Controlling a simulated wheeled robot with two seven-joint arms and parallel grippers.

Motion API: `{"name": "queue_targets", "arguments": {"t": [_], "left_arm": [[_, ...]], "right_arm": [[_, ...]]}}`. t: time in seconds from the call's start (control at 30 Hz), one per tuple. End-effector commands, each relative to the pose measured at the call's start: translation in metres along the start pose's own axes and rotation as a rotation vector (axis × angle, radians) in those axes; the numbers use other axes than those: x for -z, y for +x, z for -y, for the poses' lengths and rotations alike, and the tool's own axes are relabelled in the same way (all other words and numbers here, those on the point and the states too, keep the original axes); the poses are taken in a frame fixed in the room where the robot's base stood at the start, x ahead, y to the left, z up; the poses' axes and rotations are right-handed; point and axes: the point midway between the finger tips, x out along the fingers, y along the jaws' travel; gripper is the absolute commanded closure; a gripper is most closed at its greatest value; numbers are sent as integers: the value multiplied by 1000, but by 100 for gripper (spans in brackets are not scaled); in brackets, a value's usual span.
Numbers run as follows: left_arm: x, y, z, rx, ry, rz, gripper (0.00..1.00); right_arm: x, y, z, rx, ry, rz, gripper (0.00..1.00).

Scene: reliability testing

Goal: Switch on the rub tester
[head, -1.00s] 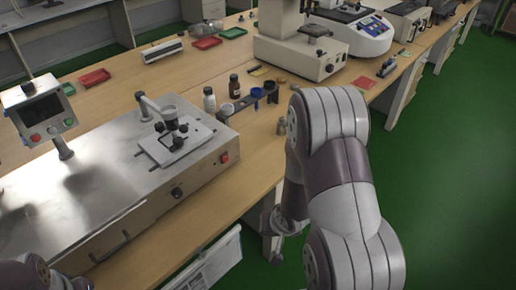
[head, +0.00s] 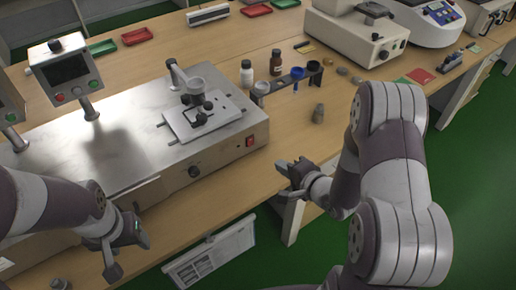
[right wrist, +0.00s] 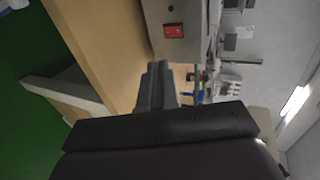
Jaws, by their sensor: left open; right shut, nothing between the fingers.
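The rub tester (head: 140,140) is a long metal-topped box on the wooden bench, with a post-mounted screen box at its back left. A red rocker switch (head: 250,140) sits at the right end of its front face, with a black knob to its left. The red switch also shows in the right wrist view (right wrist: 173,31), ahead of my fingers. My right gripper (head: 285,166) is shut and empty, in front of and below the switch, apart from it. It also shows in the right wrist view (right wrist: 158,68). My left gripper (head: 128,262) is open and empty in front of the tester's left part.
A white bottle (head: 246,74), a brown bottle (head: 276,62) and a dark holder (head: 290,80) stand right of the tester. A small grey weight (head: 318,113) stands on the bench near my right arm. A paper sheet (head: 213,254) hangs at the bench front.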

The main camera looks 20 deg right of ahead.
Motion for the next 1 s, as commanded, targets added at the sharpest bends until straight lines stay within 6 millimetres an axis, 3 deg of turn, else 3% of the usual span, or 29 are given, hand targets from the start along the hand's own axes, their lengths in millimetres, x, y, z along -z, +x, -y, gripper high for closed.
{"name": "queue_targets", "arguments": {"t": [0.53, 0.73, 1.0], "left_arm": [[-1, 9, 0, 0, 0, 0, 41], [-1, 8, 0, 0, 0, 0, 41], [-1, 9, 0, 0, 0, 0, 41]], "right_arm": [[-1, 108, 5, 1, -2, 2, 100], [0, 126, 10, 0, 0, 0, 100], [0, 129, 11, -1, 0, -1, 100]]}}
